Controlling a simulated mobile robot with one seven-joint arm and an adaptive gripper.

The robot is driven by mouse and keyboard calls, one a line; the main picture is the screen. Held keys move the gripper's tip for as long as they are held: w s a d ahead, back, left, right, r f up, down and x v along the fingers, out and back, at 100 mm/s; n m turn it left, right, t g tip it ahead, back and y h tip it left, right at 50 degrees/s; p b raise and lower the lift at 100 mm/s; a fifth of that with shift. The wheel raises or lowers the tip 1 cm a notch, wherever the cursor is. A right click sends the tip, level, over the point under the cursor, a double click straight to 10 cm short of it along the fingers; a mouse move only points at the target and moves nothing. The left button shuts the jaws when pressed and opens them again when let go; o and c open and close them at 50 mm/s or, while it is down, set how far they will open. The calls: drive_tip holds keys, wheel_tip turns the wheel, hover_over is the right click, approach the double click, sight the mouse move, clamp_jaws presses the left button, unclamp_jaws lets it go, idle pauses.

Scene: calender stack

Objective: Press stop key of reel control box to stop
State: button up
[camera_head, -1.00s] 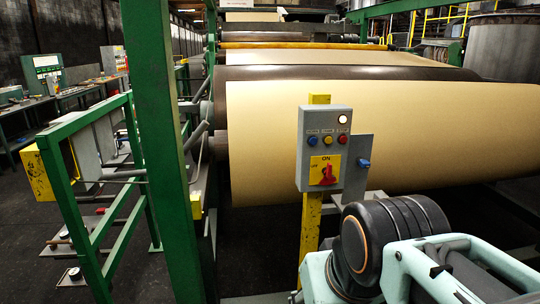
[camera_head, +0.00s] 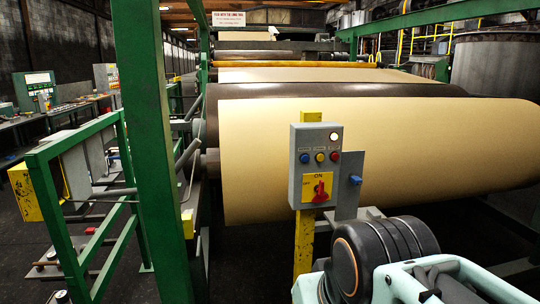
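The reel control box (camera_head: 308,177) is a grey box on a yellow post (camera_head: 304,245), near the picture's middle. Near its top is a lit white lamp (camera_head: 334,136). A red rotary switch (camera_head: 320,192) sits on a yellow plate marked ON. Part of my arm shows at the lower right, in front of and below the box. My gripper is not in view.
A large roll of tan paper (camera_head: 430,150) lies behind the box. A green upright post (camera_head: 150,140) and green railing (camera_head: 60,220) stand at the left. A control desk (camera_head: 36,92) is at the far left. Dark floor shows between the railings.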

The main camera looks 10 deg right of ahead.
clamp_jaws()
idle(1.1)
